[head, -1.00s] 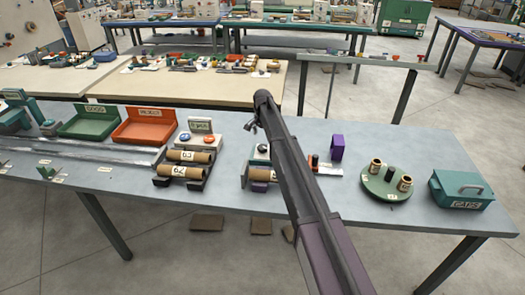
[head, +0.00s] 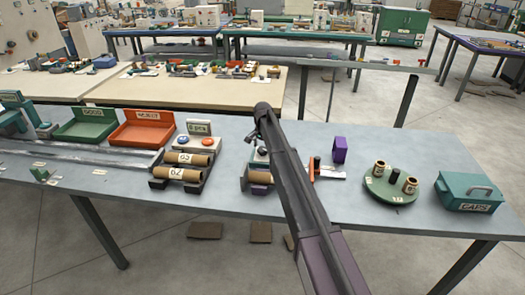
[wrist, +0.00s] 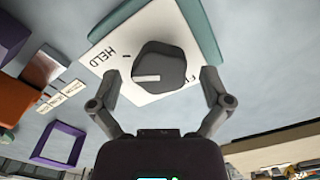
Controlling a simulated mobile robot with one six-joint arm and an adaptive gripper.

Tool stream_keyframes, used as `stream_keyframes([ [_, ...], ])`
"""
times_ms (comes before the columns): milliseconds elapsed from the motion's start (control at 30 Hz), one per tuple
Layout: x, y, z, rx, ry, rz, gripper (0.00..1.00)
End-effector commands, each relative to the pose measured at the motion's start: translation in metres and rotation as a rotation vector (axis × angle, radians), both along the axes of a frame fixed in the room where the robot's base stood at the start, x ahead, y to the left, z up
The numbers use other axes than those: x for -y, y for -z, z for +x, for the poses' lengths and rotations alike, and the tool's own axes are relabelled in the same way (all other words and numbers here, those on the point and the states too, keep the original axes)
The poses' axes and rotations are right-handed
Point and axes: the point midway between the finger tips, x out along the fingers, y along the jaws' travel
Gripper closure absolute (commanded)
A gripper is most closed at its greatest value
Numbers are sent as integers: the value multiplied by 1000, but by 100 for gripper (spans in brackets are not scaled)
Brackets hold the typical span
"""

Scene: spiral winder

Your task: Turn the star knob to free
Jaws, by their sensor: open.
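The star knob (wrist: 160,68) is dark grey with a white bar on its lower left part. It sits on a white plate (wrist: 103,60) over a teal block (wrist: 207,35). The plate reads "HELD" to the upper left of the knob; lettering at the lower right is partly covered by a finger, with only its start showing. My gripper (wrist: 160,85) is open, its two fingers spread to the left and right of the knob in the wrist view, with visible space on both sides. In the head view my gripper (head: 252,136) is above the teal and white unit, which my arm partly hides.
In the head view, cardboard rolls (head: 185,172) lie left of my arm. A green turntable (head: 390,192) and teal caps box (head: 465,190) stand right.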

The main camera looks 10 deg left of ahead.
Motion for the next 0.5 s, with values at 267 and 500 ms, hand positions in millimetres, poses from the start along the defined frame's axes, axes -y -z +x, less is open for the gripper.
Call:
stream_keyframes([
  [267,0,0,0,0,0,0,14],
  [500,0,0,0,0,0,0,84],
])
